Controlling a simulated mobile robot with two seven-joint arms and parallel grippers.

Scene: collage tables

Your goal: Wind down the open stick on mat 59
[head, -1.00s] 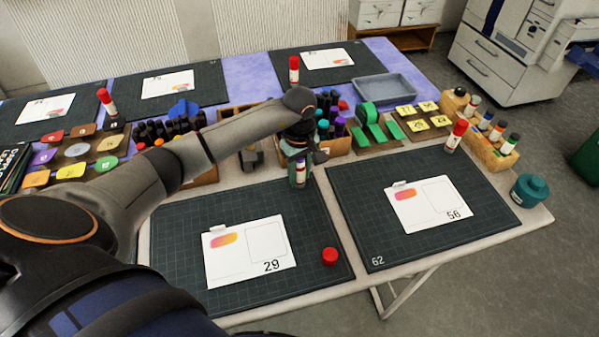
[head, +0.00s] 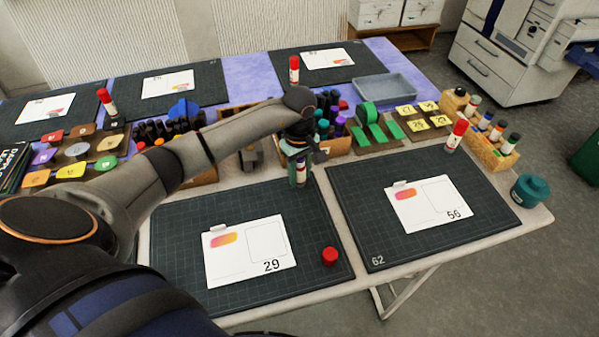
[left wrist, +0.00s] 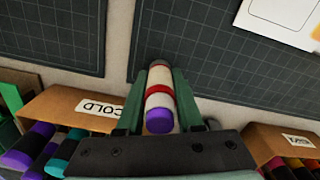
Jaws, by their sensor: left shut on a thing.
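My left gripper (head: 300,164) is shut on a glue stick (head: 300,174) over the far edge of the near left mat (head: 180,225). The stick is white with a red band and a purple end piece; it also shows in the left wrist view (left wrist: 160,104), between the two green fingers. A loose red cap (head: 330,256) sits on the same mat, right of the card (head: 250,275) marked 29. No number 59 is readable on this mat. My right gripper is not in view.
Cardboard boxes of markers, one labelled COLD (left wrist: 75,108), stand just behind the mats. A teal jar (head: 530,190) is at the right edge.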

